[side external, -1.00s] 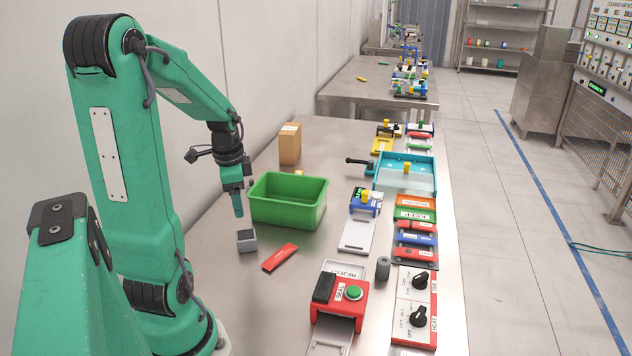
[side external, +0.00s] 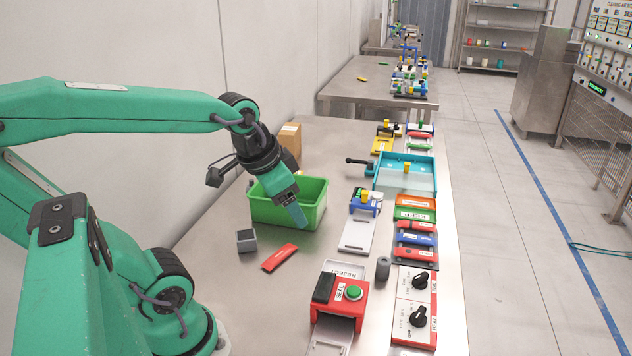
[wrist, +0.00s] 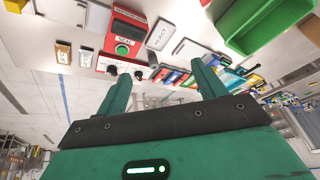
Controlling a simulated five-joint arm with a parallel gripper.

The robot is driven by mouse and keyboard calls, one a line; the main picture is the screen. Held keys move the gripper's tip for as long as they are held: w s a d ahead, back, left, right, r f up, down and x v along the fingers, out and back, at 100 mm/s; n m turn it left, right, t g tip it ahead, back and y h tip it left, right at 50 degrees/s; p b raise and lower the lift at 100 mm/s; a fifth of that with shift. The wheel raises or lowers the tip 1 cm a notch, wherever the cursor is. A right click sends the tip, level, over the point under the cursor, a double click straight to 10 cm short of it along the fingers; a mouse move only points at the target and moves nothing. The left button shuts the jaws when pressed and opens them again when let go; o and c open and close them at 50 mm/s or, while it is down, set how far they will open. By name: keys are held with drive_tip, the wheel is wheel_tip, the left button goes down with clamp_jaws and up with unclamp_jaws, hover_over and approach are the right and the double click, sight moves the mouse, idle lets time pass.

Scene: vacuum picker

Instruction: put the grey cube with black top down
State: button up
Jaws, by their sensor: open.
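The grey cube with a black top (side external: 246,241) sits upright on the steel table, left of the red bar and in front of the green bin. My gripper (side external: 299,218) is to the right of the cube and above the table, apart from it, close to the front of the green bin (side external: 275,218). In the wrist view my gripper's two fingers (wrist: 160,88) are spread wide with nothing between them. The cube does not show in the wrist view.
A red bar (side external: 280,257) lies just right of the cube. A red SEAL station with a green button (side external: 340,300) stands nearer the front, with a dark grey cylinder (side external: 383,268) beside it. A cardboard box (side external: 291,140) stands behind the bin. Bare table surrounds the cube.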

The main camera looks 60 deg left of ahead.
drive_tip(key=shift+n+t+h, duration=0.3)
drive_tip(key=shift+t+h, duration=0.1)
drive_tip(key=d, duration=0.1)
drive_tip(key=s+d, duration=0.1)
drive_tip(key=d, duration=0.1)
drive_tip(key=s+d+r, duration=0.1)
drive_tip(key=shift+d, duration=0.25)
idle(0.6)
